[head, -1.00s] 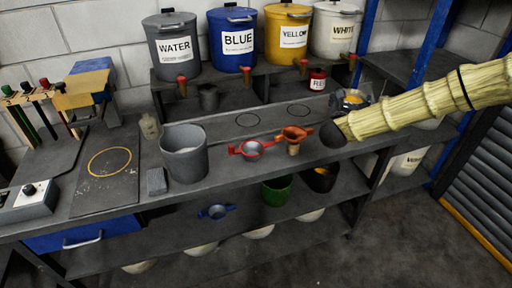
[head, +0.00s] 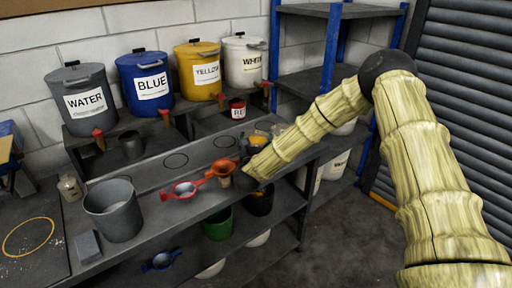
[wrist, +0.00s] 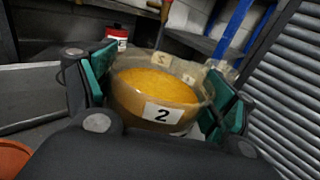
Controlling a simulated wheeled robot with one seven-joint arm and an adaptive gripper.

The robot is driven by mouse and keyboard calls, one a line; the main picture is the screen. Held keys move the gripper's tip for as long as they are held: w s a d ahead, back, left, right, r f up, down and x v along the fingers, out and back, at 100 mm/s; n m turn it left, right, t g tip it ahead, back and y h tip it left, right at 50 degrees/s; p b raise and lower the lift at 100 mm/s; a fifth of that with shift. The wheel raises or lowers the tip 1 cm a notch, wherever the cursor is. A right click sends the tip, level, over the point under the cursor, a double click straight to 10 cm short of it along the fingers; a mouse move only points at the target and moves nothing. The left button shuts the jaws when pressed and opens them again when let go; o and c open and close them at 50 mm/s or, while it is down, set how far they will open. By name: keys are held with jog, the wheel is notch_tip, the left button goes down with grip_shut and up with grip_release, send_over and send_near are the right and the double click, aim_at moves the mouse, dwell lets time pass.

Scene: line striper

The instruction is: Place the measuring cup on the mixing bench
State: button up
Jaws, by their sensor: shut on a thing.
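A clear cup (wrist: 158,92) with yellow-orange contents and a white label reading 2 fills the middle of the wrist view; I take it as the measuring cup. My gripper (wrist: 165,95) is shut on it, teal pads on either side. In the head view the cup (head: 258,137) shows only in part at the right of the long dark bench (head: 155,172), behind the end of my arm. It looks upright. I cannot tell whether it touches the surface under it.
Labelled buckets, including the blue one (head: 150,82), stand on the raised shelf behind. A blue-framed rack (head: 312,50) and ribbed shutter (head: 460,85) are to the right.

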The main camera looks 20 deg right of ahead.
aim_at(258, 140)
jog(key=shift+f+p, duration=0.5)
jog(key=shift+f, duration=1)
jog(key=o, duration=1.9)
jog(key=shift+f, duration=0.15)
jog(key=shift+o, duration=0.2)
